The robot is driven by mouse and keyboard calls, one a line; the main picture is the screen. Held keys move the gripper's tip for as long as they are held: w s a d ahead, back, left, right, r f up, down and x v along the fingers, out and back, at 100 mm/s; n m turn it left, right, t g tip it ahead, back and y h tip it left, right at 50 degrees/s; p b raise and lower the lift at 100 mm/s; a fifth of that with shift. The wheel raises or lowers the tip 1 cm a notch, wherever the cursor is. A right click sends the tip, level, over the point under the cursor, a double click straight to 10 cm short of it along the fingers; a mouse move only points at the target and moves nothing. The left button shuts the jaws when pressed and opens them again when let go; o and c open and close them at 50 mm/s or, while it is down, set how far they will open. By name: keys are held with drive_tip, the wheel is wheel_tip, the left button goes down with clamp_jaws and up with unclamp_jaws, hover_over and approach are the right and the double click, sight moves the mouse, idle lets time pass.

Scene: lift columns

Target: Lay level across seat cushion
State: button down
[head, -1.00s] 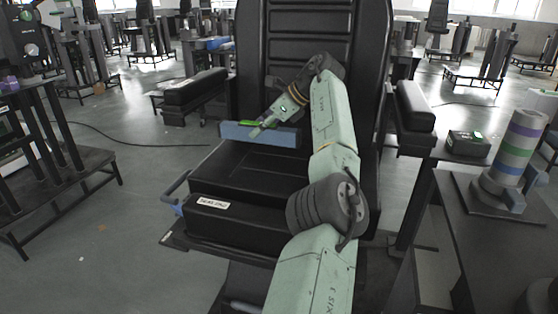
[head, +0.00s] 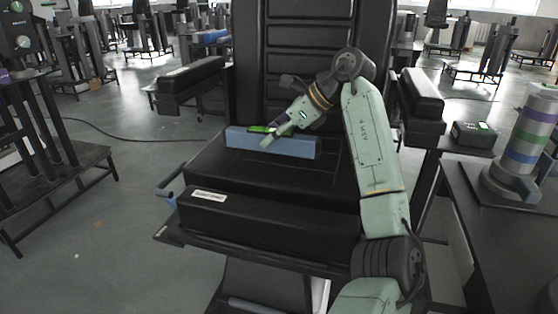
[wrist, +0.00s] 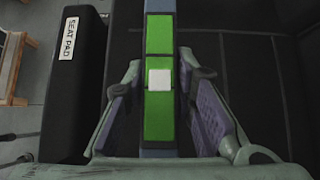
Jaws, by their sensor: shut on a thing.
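The level is a blue bar (head: 290,147) with green faces on top. It lies crosswise over the rear of the black seat cushion (head: 225,170), in front of the backrest. I cannot tell whether its underside touches the cushion. My gripper (head: 266,137) reaches down from the right and is shut on the bar near its middle. In the wrist view the green strip (wrist: 160,118) with a white square runs between my two fingers (wrist: 160,105). The finger pads' contact with the bar is not clear there.
A black block labelled SEAT PAD (head: 270,217) forms the seat's front. Padded armrests stand left (head: 190,75) and right (head: 420,93). The cushion before the bar is clear.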

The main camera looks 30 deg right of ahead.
drive_tip(key=s, duration=0.4)
drive_tip(key=shift+a+f, duration=0.15)
drive_tip(key=shift+a, duration=0.2)
drive_tip(key=shift+s+f+p, duration=0.1)
drive_tip(key=shift+f+p, duration=0.25)
drive_tip(key=shift+f, duration=1.4)
drive_tip(key=shift+f, duration=0.1)
drive_tip(key=c, duration=1.3)
unclamp_jaws()
drive_tip(key=shift+b+v, duration=0.35)
drive_tip(key=shift+v, duration=3.4)
